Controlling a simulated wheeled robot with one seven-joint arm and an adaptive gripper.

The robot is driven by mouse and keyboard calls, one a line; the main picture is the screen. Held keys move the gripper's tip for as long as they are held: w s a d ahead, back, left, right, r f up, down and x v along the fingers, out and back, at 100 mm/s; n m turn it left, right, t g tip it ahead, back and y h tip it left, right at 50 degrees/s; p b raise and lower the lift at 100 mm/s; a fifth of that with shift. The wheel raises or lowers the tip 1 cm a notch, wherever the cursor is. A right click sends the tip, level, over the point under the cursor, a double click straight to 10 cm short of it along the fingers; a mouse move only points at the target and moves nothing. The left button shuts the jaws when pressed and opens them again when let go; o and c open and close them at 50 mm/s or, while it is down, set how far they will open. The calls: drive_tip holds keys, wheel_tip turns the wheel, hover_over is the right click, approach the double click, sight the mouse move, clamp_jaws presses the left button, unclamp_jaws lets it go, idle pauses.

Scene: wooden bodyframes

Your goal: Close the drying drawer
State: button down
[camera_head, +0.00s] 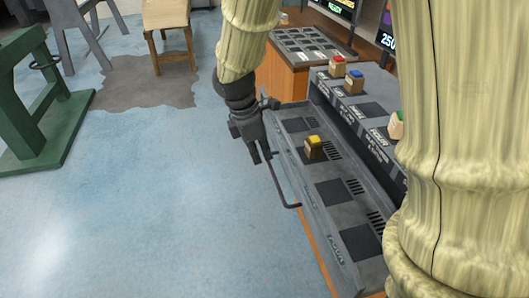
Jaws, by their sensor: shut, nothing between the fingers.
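The drying drawer (299,166) is a grey tray pulled out from a grey unit on the right. Its floor has dark square pads and slotted vents. A small wooden block with a yellow top (314,147) stands inside it. A dark bar handle (287,192) runs along the drawer's outer left side. My gripper (263,160) is shut and empty, pointing down at the far end of the handle, just outside the drawer wall. I cannot tell whether the fingers touch the handle. My pale arm hides the drawer's near right part.
The unit's upper surface (376,110) carries small blocks with red (337,66), blue (354,82) and green (397,124) tops. An orange cabinet (285,79) stands behind. A wooden stool (168,27) and a green frame (45,130) are at left. The blue floor (160,200) beside the drawer is clear.

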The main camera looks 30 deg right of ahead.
drive_tip(key=d+f, duration=0.1)
drive_tip(key=f, duration=0.1)
drive_tip(key=s+d+f, duration=0.1)
drive_tip(key=d+f, duration=0.1)
drive_tip(key=f, duration=0.1)
drive_tip(key=d+f+p, duration=0.1)
drive_tip(key=d+f, duration=0.1)
drive_tip(key=f, duration=0.1)
drive_tip(key=shift+s, duration=0.2)
drive_tip(key=shift+s+d+f, duration=0.1)
drive_tip(key=shift+d+f, duration=0.05)
drive_tip(key=shift+d, duration=0.4)
drive_tip(key=shift+d, duration=0.15)
